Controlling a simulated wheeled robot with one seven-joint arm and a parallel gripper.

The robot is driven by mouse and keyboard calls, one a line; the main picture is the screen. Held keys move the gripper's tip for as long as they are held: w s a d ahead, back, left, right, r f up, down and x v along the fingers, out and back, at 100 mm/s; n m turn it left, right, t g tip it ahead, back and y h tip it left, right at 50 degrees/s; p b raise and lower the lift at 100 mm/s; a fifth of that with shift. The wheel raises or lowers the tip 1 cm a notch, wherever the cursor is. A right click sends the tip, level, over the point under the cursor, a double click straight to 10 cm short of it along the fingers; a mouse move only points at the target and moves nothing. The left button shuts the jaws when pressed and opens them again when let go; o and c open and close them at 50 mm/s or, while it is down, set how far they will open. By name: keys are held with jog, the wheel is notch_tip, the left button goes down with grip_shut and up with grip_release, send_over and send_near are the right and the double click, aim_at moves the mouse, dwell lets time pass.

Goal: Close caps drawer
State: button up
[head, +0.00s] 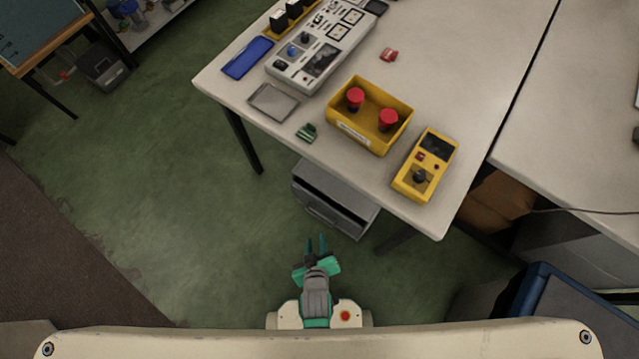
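A grey drawer unit (336,197) is under the near-left part of the white table, partly covered by the tabletop. Its front faces my gripper at the lower left, and a dark gap shows behind the front panel, so a drawer looks pulled out. I cannot read any caps label or see inside. My gripper (316,239), with teal fingers, is just below the unit in the picture. Its two fingers are apart with nothing between them, and it appears clear of the drawer front.
The white table (460,60) overhangs the unit; it bears a yellow bin (345,128) with red buttons, a yellow control box (425,165) and a grey panel (322,45). A dark table leg (243,140) stands left. Green floor (170,190) on the left is free.

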jog(key=w+f+n+g, duration=0.3)
jog(key=w+f, duration=0.3)
jog(key=f, duration=0.3)
jog(key=n+g+h, duration=0.1)
jog(key=n+g, duration=0.2)
jog(key=g, duration=0.1)
send_near(321, 219)
jog(key=x, duration=0.7)
jog(key=shift+w+a+f, duration=0.1)
jog(key=shift+f, duration=0.05)
grip_shut()
